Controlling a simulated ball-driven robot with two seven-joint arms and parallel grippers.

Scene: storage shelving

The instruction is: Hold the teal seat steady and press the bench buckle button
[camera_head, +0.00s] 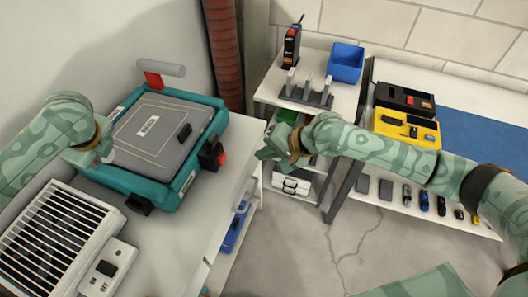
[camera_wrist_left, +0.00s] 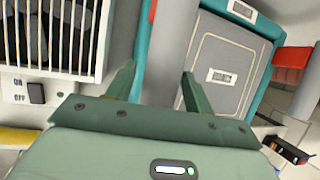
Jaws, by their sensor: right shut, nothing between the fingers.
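The teal seat (camera_head: 187,172) with a grey padded top lies on the white bench top. In the left wrist view the seat (camera_wrist_left: 262,28) fills the upper right. The buckle (camera_head: 212,155), a black block with a red button, sits at the seat's right side. My left gripper (camera_head: 106,154) is at the seat's left edge. In the left wrist view its fingers (camera_wrist_left: 158,78) are apart; whether they touch the seat I cannot tell. My right gripper (camera_head: 268,152) is shut and empty, right of the buckle and apart from it, in front of the shelving.
A white slatted heater (camera_head: 52,240) with an on/off switch stands at the front left. A grey roller with a red bracket (camera_head: 153,79) is behind the seat. A shelf with a blue bin (camera_head: 346,62) and a yellow case (camera_head: 405,127) are at the right. Open floor lies between.

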